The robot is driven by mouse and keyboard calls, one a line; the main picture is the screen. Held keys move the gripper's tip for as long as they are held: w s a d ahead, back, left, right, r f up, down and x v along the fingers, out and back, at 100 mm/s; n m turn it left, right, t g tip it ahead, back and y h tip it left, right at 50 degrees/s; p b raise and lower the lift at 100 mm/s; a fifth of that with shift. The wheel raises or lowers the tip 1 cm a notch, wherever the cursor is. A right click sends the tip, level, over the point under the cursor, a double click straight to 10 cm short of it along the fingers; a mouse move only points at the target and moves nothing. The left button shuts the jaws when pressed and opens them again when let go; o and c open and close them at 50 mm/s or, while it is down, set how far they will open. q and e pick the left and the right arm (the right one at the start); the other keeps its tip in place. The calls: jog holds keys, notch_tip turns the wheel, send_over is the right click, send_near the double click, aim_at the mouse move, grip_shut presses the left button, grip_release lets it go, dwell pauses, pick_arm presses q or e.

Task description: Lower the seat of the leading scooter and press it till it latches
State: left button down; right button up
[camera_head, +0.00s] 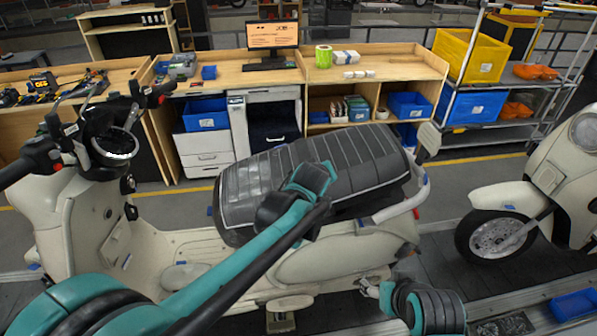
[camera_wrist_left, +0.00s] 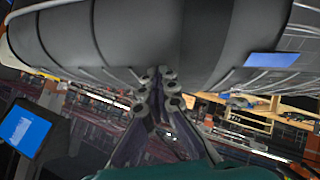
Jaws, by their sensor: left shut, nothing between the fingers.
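The leading scooter (camera_head: 330,265) is cream and fills the middle of the head view. Its ribbed black seat (camera_head: 330,160) looks slightly raised and tilted, with a dark gap under its right-hand part. My left arm reaches across in front of the seat. Its fingers are hidden in the head view. In the left wrist view my left gripper (camera_wrist_left: 160,74) is shut and empty, its tips at the lower edge of the seat (camera_wrist_left: 140,35); whether they touch cannot be told. My right gripper (camera_head: 371,288) is low beside the scooter's rear, its fingers too small to judge.
The handlebar (camera_head: 100,130) stands at the left. A second cream scooter (camera_head: 560,190) is at the right edge. Behind the line are a wooden workbench (camera_head: 430,64) with a monitor (camera_head: 272,36), and a rack with a yellow bin (camera_head: 470,56). A blue tray (camera_head: 575,304) lies lower right.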

aim_at(336, 186)
pick_arm(q)
jog(key=d+f, duration=0.1)
jog(key=d+f+b, duration=0.1)
jog(key=d+f, duration=0.1)
jog(key=f, duration=0.1)
jog(key=shift+w+d+b, duration=0.3)
jog(key=shift+w+b, duration=0.05)
jog(key=shift+d+f, duration=0.3)
jog(key=shift+f, duration=0.15)
jog(key=shift+b, duration=0.3)
jog(key=shift+s+d+f, duration=0.1)
